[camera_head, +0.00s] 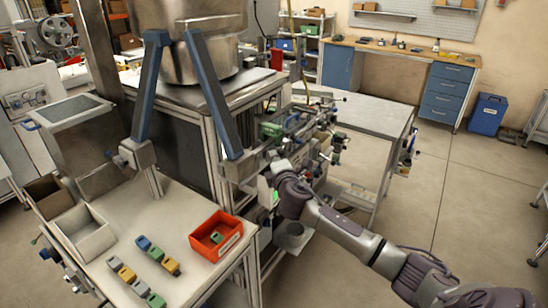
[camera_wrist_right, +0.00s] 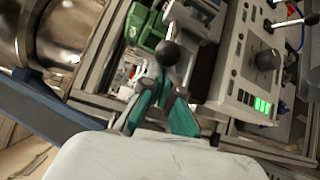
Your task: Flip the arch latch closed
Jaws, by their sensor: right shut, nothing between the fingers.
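One bar also seems to cross the left of the right wrist view (camera_wrist_right: 50,105). I cannot tell for certain which part is the latch. My right gripper (camera_wrist_right: 157,82) is shut and empty, its teal fingers close together. A black ball knob (camera_wrist_right: 167,53) shows just beyond the fingertips; whether they touch is unclear. In the head view the right gripper (camera_head: 277,163) is at the machine's front side, partly hidden. My left gripper is out of view.
A control box with a lit green display (camera_wrist_right: 262,105) stands close to the right fingers. A green part (camera_wrist_right: 145,25) is just behind the knob. An orange bin (camera_head: 215,238) and several coloured blocks lie on the white table (camera_head: 190,285). Floor at right is clear.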

